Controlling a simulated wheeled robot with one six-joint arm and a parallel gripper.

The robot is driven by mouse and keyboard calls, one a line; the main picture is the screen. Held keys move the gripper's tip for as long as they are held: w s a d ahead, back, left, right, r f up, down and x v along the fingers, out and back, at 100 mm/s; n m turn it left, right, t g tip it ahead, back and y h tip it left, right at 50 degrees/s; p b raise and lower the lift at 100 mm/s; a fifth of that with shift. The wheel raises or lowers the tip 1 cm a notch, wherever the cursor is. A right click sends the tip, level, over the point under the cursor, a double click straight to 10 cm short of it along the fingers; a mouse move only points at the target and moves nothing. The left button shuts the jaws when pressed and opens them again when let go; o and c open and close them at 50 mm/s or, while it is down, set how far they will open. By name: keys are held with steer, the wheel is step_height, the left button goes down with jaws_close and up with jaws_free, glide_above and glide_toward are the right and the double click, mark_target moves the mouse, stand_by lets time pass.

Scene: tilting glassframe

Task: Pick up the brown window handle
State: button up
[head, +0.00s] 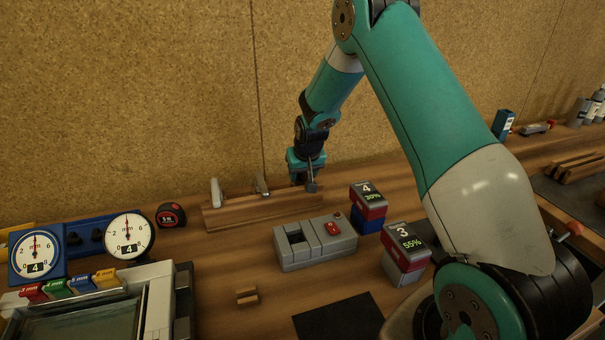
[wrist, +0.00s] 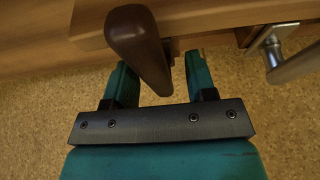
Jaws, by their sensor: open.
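The brown window handle (wrist: 137,38) is dark and rounded in the wrist view, set at the edge of a wooden rack. Its long part runs down between the two teal fingers of my gripper (wrist: 157,66). The fingers are open, with a gap showing on the right side; whether the left finger touches the handle I cannot tell. In the head view my gripper (head: 307,172) is at the right end of the rack (head: 250,215), and the handle there is small and partly hidden by it.
A metal handle (wrist: 292,62) is right of my gripper in the wrist view. The head view shows two other handles, a pale one (head: 215,192) and a grey one (head: 261,185), on the rack. A grey device (head: 315,243) and numbered blocks (head: 368,200) stand in front.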

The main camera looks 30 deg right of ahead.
steer(key=shift+f, duration=0.1)
steer(key=shift+c, duration=0.5)
jaws_close()
step_height(320, 180, up, 25)
steer(key=p, duration=0.1)
steer(key=shift+f, duration=0.2)
stand_by(0.7)
steer(key=shift+f, duration=0.1)
